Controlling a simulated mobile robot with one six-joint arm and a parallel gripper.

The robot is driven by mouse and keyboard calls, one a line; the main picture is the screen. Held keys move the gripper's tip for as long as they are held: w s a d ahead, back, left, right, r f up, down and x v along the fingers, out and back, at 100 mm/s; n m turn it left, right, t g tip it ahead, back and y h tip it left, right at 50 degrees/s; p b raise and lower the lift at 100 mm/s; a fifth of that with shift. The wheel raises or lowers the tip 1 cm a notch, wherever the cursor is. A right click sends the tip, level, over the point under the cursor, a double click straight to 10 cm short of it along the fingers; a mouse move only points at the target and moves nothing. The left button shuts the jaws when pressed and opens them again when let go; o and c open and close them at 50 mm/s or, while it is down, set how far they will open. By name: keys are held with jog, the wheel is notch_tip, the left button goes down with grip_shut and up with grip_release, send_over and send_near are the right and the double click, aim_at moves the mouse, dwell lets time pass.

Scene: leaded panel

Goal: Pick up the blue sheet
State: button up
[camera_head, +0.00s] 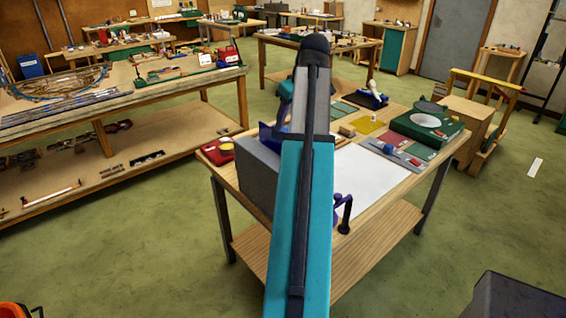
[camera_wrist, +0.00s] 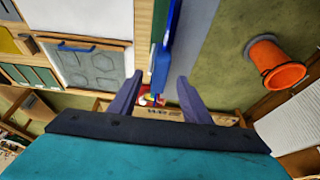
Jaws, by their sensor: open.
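In the wrist view the blue sheet (camera_wrist: 163,62) shows nearly edge-on as a narrow upright strip. It appears between the two dark purple fingers of my gripper (camera_wrist: 160,76), which are apart with a gap on both sides. I cannot tell how deep the sheet lies between them. A green strip runs along the sheet's upper left side, and a grey surface is to its right. In the head view my arm covers much of the worktable. A dark blue shape (camera_head: 268,136) shows just left of my arm; I cannot tell whether it is sheet or finger.
A grey box (camera_head: 257,172) stands on the worktable's left side, by a red item (camera_head: 219,151). A white board (camera_head: 365,182), a yellow sheet (camera_head: 365,124) and a green case (camera_head: 428,123) lie to the right. An orange cone-like object (camera_wrist: 280,65) shows in the wrist view.

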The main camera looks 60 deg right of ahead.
aim_at(284, 129)
jog(key=shift+x, duration=0.85)
jog(key=shift+w+f+p, duration=0.1)
jog(key=shift+p, duration=0.25)
jog(key=shift+p+x, duration=1.35)
jog(key=shift+x, duration=1.15)
grip_shut()
